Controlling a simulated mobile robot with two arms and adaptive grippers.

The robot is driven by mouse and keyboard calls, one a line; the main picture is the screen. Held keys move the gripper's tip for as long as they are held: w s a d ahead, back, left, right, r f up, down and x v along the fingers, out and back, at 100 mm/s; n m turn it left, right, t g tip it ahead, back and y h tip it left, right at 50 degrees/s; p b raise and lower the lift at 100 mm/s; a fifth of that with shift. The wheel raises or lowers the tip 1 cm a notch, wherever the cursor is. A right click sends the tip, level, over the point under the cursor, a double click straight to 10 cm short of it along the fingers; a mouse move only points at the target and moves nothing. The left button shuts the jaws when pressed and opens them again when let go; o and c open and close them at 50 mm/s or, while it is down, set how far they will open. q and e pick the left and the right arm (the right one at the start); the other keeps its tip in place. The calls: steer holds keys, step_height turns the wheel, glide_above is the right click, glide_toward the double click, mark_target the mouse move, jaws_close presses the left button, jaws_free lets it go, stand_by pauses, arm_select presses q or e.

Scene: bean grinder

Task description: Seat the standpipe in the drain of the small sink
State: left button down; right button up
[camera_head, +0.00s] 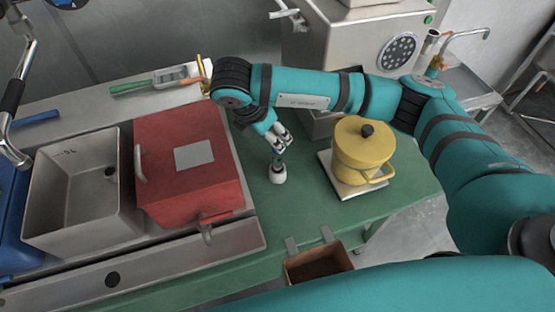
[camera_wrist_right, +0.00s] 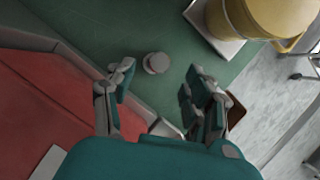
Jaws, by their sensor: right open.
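My right gripper (camera_head: 280,143) is open just above this piece, fingers pointing down. In the wrist view, the gripper's fingers (camera_wrist_right: 158,86) are spread, with the piece seen beyond the gap.
A red lidded box (camera_head: 160,190) stands between the sink and the worktop piece. A yellow pot (camera_head: 361,155) on a pale plate (camera_head: 345,190) stands close right. A steel machine (camera_head: 350,50) is behind. A brown bin (camera_head: 318,264) hangs at the front edge.

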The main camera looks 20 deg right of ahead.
mark_target(278, 159)
steer(key=shift+p+x, duration=0.3)
steer(key=shift+x, duration=0.95)
steer(key=shift+f+p, duration=0.25)
steer(key=shift+p, duration=0.05)
steer(key=x, duration=0.1)
steer(key=p+x, duration=0.1)
steer(key=x, duration=0.1)
steer(key=p+x, duration=0.1)
steer(key=shift+a+f, duration=0.2)
steer(key=shift+f, duration=0.25)
arm_select(q)
steer(key=r, duration=0.1)
steer(key=w+r, duration=0.1)
steer(key=r, duration=0.1)
steer(key=shift+w+r, duration=0.1)
steer(key=shift+r, duration=0.15)
arm_select(e)
jaws_close()
